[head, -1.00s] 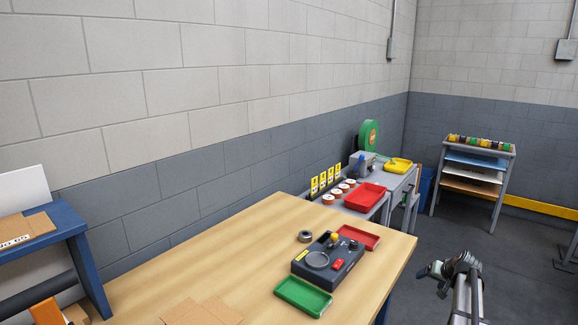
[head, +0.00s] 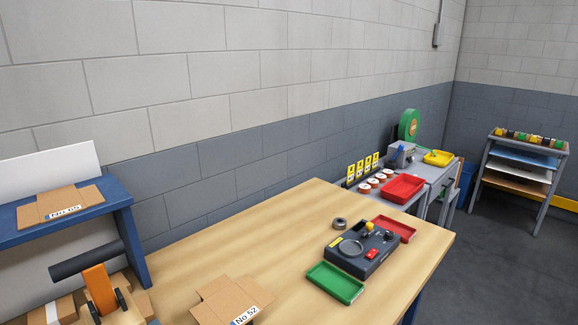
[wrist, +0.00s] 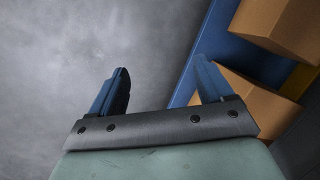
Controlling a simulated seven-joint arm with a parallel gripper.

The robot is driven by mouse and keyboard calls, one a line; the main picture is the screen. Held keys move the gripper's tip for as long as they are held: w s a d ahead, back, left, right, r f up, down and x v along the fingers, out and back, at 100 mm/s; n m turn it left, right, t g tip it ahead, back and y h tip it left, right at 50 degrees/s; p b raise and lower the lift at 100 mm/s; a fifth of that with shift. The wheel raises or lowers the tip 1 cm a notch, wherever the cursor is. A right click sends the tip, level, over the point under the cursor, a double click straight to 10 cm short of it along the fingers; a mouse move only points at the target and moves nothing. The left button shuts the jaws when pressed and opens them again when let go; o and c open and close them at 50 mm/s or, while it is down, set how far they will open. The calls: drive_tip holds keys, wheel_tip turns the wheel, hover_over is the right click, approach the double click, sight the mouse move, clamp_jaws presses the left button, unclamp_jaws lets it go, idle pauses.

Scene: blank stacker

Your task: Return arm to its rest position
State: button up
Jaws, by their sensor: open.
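My gripper (wrist: 162,82) shows in the wrist view with its two blue fingers spread apart and nothing between them. Below and beyond the fingers is bare grey floor (wrist: 60,60). A blue frame or shelf edge (wrist: 222,35) runs past the right finger, with brown boxes (wrist: 285,25) beside it. I cannot tell whether the right finger touches anything.
In the head view, a wooden table (head: 210,262) holds a dark device (head: 362,250), a green tray (head: 335,283), a red tray (head: 394,228) and a flat carton marked No 52 (head: 228,300). A blue shelf (head: 110,215) stands at left. Floor at right is clear.

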drive_tip(key=s+a+f+n+g, duration=0.1)
drive_tip(key=s+a, duration=0.2)
drive_tip(key=s, duration=0.5)
drive_tip(key=s+a+f+n+g+h, duration=0.1)
drive_tip(key=s+a+f+g, duration=0.1)
drive_tip(key=s, duration=0.7)
drive_tip(key=s+a+f+g+h, duration=0.1)
drive_tip(key=s+a, duration=0.3)
drive_tip(key=s, duration=0.4)
drive_tip(key=shift+s+a+f+n+g, duration=0.25)
drive_tip(key=shift+s+f+n+g, duration=0.15)
drive_tip(key=shift+f+g, duration=0.35)
